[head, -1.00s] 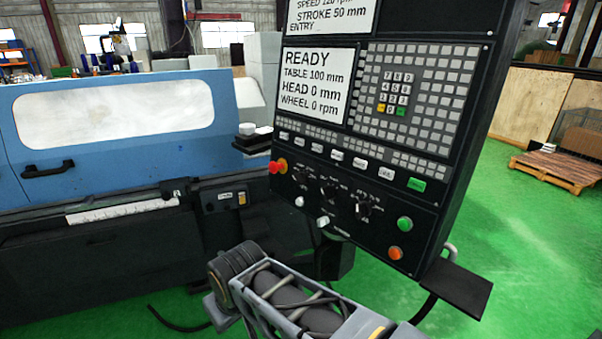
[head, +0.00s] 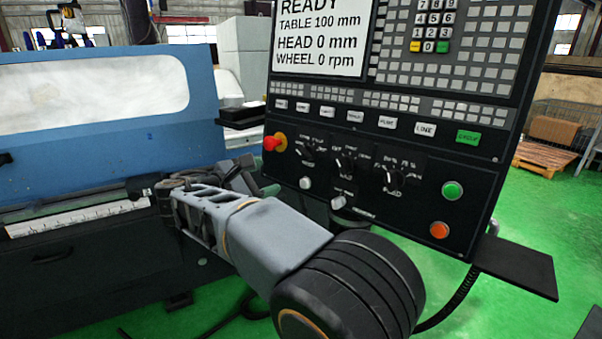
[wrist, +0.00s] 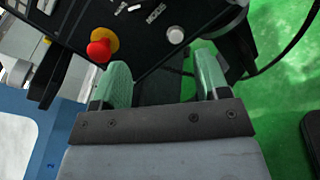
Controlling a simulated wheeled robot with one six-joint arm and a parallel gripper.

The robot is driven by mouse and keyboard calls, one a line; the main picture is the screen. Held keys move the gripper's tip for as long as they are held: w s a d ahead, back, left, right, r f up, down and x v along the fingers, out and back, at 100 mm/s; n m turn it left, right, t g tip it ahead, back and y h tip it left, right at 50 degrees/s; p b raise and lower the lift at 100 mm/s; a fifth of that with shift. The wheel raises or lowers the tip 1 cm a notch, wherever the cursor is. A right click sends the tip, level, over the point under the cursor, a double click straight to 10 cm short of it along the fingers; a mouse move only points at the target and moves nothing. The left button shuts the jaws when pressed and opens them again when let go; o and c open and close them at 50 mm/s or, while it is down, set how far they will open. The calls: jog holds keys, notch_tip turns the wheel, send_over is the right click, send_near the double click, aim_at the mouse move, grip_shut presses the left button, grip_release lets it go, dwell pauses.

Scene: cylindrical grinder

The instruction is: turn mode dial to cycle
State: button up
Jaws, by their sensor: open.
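The black control panel (head: 470,180) carries three rotary dials in a row: a left dial (head: 308,150), a middle dial (head: 345,164) and a right dial (head: 393,180). In the head view my gripper (head: 258,180) is left of the panel's lower left edge, below the red stop button (head: 270,143). In the wrist view the panel's lower edge lies beyond the fingertips.
Two pale knobs (head: 338,202) sit below the dials. Green (head: 452,190) and orange (head: 439,230) buttons are at the lower right. A small black shelf (head: 515,268) juts out right. The blue grinder door (head: 90,110) is at left.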

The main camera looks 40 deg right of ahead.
aim_at(300, 155)
jog(key=shift+h, duration=0.7)
jog(key=w+d, duration=0.1)
jog(key=d, duration=0.3)
jog(key=w+d, duration=0.1)
jog(key=d, duration=0.3)
jog(key=w+d+r, duration=0.1)
jog(key=d, duration=0.4)
jog(key=shift+w+r, duration=0.1)
jog(key=c, duration=0.9)
